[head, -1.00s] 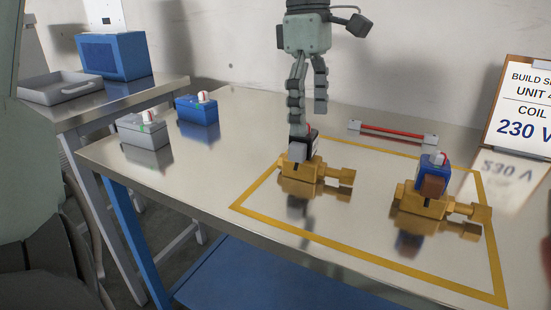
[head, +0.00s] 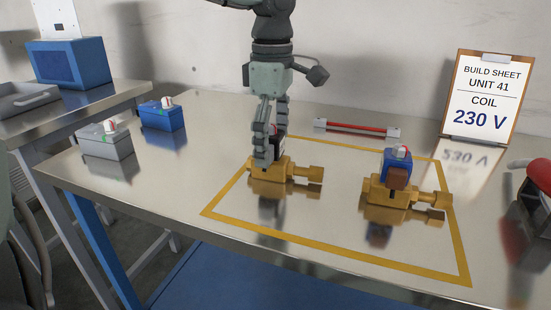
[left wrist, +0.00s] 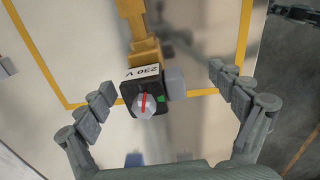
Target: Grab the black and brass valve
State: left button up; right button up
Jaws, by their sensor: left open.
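The black and brass valve (head: 297,172) stands on the table inside the yellow outline, with its brass body toward the right. In the left wrist view its black coil (left wrist: 129,92) has a "230 V" label, a white knob with a red mark, and a grey block on one side. My left gripper (head: 269,140) points down over the valve with its fingers around the coil, hiding most of it in the head view. In the left wrist view the fingers are spread on both sides of the coil, with gaps between. My right gripper is not in view.
A blue and brass valve (head: 385,193) stands to the right. A red bar (head: 357,129) lies behind. A grey box (head: 107,144) and a blue box (head: 162,117) stand at left. A build sheet (head: 487,95) reading "COIL 230 V" stands at the back right. A red and black object (head: 536,205) is at the right edge.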

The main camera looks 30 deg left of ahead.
pick_arm(q)
jog(key=shift+c, duration=0.6)
jog(key=c, duration=1.9)
jog(key=shift+c, duration=0.2)
jog(key=shift+r, duration=0.15)
